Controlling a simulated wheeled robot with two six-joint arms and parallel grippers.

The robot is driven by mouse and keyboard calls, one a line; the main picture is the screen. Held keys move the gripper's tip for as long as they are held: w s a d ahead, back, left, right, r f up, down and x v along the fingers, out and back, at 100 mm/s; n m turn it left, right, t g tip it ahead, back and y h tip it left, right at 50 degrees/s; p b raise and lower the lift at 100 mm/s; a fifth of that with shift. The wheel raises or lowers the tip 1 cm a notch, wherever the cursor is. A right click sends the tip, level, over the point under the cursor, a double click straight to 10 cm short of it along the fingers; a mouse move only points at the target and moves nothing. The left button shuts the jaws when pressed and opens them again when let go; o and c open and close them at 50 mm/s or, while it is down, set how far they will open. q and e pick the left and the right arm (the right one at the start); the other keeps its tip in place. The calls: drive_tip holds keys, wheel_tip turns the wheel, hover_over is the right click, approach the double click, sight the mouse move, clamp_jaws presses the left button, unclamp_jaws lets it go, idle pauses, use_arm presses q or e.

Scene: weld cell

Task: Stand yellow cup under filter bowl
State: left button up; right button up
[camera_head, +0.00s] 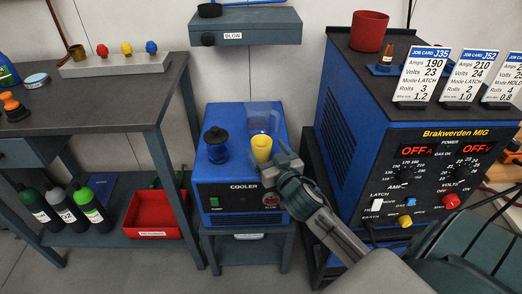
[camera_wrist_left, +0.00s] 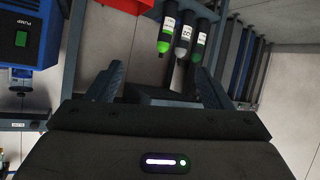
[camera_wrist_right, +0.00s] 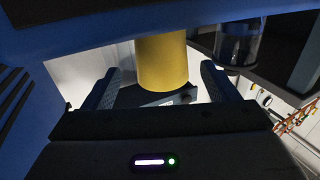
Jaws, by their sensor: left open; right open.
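A see-through bluish vessel (camera_head: 262,119) shows just behind the cup. I cannot tell for sure which of these is the filter bowl. My right gripper (camera_head: 277,158) is open at the cup's right side. In the right wrist view the cup (camera_wrist_right: 162,62) shows between the spread fingers (camera_wrist_right: 165,85), with a dark clear bowl (camera_wrist_right: 238,45) beside it. My left gripper (camera_wrist_left: 160,88) is open and empty in its wrist view, and out of the head view.
The blue cooler (camera_head: 240,196) stands between a workbench (camera_head: 95,105) and a blue welding machine (camera_head: 345,110). A BLOW shelf (camera_head: 245,30) is on the wall above. A red bin (camera_head: 154,212) and several bottles (camera_head: 66,210) sit on the bench's lower shelf.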

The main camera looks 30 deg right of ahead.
sight(258, 138)
drive_tip(key=shift+w+d+r, duration=0.1)
drive_tip(key=shift+w+d, duration=0.05)
drive_tip(key=shift+w, duration=1.2)
drive_tip(key=shift+w+d+r, duration=0.1)
drive_tip(key=shift+w, duration=1.2)
drive_tip(key=c, duration=1.1)
